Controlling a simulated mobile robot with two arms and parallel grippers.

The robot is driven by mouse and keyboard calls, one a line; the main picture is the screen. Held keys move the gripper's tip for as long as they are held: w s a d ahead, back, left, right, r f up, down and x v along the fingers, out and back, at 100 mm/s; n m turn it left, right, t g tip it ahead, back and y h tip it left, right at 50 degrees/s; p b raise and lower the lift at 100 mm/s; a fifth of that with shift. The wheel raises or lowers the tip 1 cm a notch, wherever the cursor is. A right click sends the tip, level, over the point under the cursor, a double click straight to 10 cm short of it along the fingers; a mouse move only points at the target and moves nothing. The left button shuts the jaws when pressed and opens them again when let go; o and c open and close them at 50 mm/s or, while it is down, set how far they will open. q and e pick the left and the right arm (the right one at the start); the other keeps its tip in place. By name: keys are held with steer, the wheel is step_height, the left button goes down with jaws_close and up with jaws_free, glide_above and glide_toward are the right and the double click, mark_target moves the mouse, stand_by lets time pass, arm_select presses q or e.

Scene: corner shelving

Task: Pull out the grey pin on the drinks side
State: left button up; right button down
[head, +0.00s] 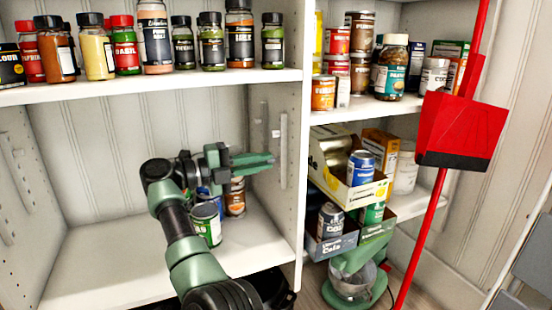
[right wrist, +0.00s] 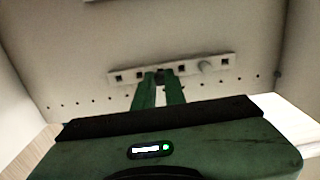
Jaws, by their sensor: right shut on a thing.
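My right gripper (head: 273,159) reaches into the lower left bay, its green fingers pointing right at the side wall. In the right wrist view its fingertips (right wrist: 161,76) are together at a pale strip with square holes (right wrist: 132,76). They are shut on a small grey pin at the strip, which the fingers mostly hide. Another light grey knob (right wrist: 205,66) sticks out of the strip to the right of the fingers, apart from them. The strip (head: 283,150) also shows upright on the side wall in the head view. My left gripper is not in view.
Cans (head: 207,222) stand on the bay's lower shelf below my gripper. Spice jars (head: 127,45) fill the shelf above. The lower shelf's left part is clear.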

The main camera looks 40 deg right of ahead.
mark_target(266, 162)
steer(key=shift+v, duration=2.25)
steer(key=shift+f, duration=0.1)
